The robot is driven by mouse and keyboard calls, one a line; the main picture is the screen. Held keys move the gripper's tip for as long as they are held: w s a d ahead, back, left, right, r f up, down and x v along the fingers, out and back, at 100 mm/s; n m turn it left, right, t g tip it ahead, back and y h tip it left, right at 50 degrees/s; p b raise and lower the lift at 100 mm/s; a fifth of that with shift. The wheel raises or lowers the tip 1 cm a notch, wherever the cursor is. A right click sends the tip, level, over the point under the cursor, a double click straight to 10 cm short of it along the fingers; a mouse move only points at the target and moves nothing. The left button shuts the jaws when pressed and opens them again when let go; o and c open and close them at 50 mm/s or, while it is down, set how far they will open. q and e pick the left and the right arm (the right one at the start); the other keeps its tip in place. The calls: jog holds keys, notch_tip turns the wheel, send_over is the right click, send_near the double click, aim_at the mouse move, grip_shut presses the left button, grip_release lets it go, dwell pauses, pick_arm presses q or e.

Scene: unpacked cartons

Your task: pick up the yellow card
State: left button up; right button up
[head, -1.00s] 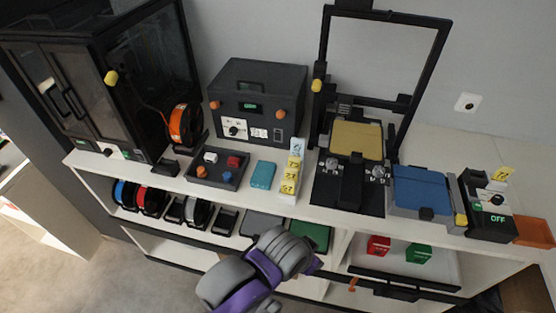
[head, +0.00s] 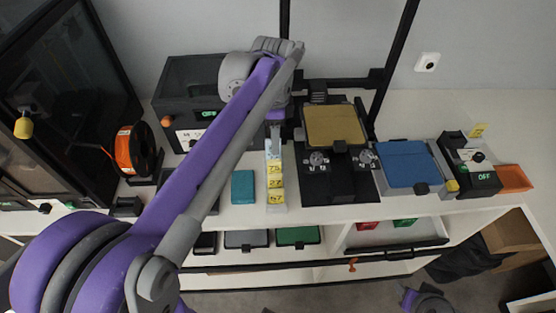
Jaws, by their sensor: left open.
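Three yellow cards stand one behind another in a narrow white holder (head: 277,208) on the shelf top. They are the rear yellow card (head: 275,168), the middle yellow card (head: 275,182) and the front yellow card (head: 275,196). A pale blue card (head: 271,149) is behind them. Another yellow card (head: 478,130) stands at the device on the right. My left gripper (head: 275,128) points down at the back end of the holder, behind the yellow cards. It is open; its fingertips are small and partly hard to make out.
A teal box (head: 243,187) lies left of the holder. A 3D printer with a tan plate (head: 334,125) stands close on the right, then a blue-topped device (head: 406,163). A dark box-shaped machine (head: 181,88) is behind my left arm. An orange tray (head: 514,178) is at far right.

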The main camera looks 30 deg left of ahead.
aim_at(274, 160)
pick_arm(q)
jog(key=f, duration=0.3)
jog(key=shift+s+d+f, duration=0.1)
jog(key=shift+s+f, duration=0.25)
jog(key=shift+f, duration=2.8)
jog(key=shift+c, duration=0.2)
grip_shut()
